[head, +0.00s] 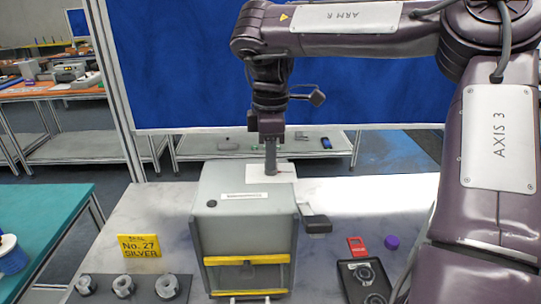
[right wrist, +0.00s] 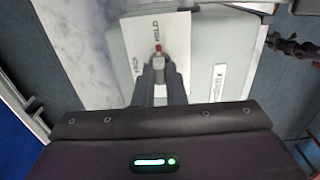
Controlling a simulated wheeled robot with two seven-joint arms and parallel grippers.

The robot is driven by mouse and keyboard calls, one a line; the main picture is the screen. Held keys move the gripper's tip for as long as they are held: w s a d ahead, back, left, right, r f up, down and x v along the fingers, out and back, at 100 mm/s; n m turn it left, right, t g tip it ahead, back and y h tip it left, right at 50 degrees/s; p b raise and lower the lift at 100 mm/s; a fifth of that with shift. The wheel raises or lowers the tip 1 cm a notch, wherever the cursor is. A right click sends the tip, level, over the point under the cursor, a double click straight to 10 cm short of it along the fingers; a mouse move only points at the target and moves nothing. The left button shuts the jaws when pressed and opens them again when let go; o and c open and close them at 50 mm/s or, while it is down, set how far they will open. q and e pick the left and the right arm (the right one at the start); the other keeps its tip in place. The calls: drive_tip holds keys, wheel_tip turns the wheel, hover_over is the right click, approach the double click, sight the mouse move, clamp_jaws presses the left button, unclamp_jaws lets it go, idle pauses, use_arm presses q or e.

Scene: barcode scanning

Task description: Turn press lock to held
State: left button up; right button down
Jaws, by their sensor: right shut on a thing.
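The press (head: 242,215) is a grey box-shaped machine with yellow bars across its front, standing on the marbled table. A white plate (head: 235,168) lies on its top. In the right wrist view the plate (right wrist: 178,28) carries the words FREE and HELD. The press lock (right wrist: 159,57) is a small grey knob with a red tip. The red tip lies beside the word HELD. My right gripper (head: 271,171) points down onto the plate. In the right wrist view its fingers (right wrist: 159,66) are shut on the lock, hiding part of it. My left gripper is not in view.
A black handle (head: 317,222) sticks out from the press's right side. A yellow sign (head: 139,246) and several metal nuts (head: 123,287) are at left. A red tag (head: 357,245), a purple cap (head: 392,242) and a black tray (head: 347,290) are at right.

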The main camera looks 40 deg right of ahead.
drive_tip(key=c, duration=1.5)
unclamp_jaws()
drive_tip(key=shift+r, duration=0.1)
drive_tip(key=shift+d+r, duration=0.1)
drive_tip(key=shift+r, duration=0.2)
wheel_tip(320, 180, up, 4)
drive_tip(key=shift+r, duration=0.25)
drive_tip(key=shift+r+p, duration=0.75)
drive_tip(key=shift+p, duration=0.05)
drive_tip(key=shift+r+p, duration=0.55)
drive_tip(key=shift+f, duration=0.1)
